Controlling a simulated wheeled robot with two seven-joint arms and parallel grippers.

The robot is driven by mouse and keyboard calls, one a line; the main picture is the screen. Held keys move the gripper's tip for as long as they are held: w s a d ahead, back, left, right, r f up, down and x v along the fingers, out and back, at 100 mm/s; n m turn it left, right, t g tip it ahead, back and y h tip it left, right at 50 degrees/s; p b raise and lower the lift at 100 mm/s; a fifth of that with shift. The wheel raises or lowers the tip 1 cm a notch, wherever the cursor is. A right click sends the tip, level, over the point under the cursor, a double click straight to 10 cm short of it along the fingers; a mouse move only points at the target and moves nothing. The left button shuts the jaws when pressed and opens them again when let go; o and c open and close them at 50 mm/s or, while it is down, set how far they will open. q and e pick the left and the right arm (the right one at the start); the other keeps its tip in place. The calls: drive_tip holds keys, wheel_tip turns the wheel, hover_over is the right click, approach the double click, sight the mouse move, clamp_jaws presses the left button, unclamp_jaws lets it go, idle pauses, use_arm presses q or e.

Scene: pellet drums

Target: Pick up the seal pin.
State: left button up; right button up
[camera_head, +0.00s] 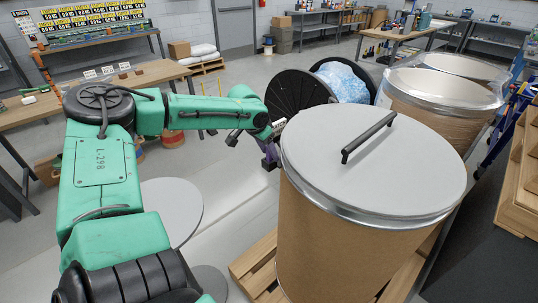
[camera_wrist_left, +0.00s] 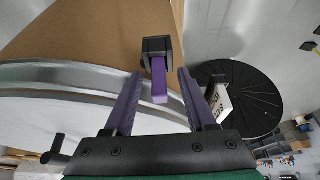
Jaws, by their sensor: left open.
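A black block with a purple tab (camera_wrist_left: 159,80) shows against the side of the near drum in the left wrist view, by the metal ring. It may be the seal pin, but I cannot tell for certain. My left gripper (camera_wrist_left: 159,73) has its two purple fingers apart, one on each side of the tab, and looks empty. I cannot tell whether they touch it. In the head view my left gripper (camera_head: 269,154) is at the left side of the near brown drum (camera_head: 325,245), below its grey lid (camera_head: 350,175). The pin is not distinguishable there. My right gripper is out of view.
A white printed tag (camera_wrist_left: 222,103) shows beside the right finger in the left wrist view. The lid has a black handle (camera_head: 368,137). Behind stand a large black disc (camera_head: 298,104), clear blue plastic wrap (camera_head: 343,82) and open drums (camera_head: 440,90). A wooden pallet (camera_head: 252,268) lies under the drum.

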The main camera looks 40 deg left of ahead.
use_arm(q)
drive_tip(key=shift+w+f, duration=0.2)
drive_tip(key=shift+f, duration=0.05)
drive_tip(key=shift+s, duration=0.1)
clamp_jaws()
drive_tip(key=shift+r, duration=0.15)
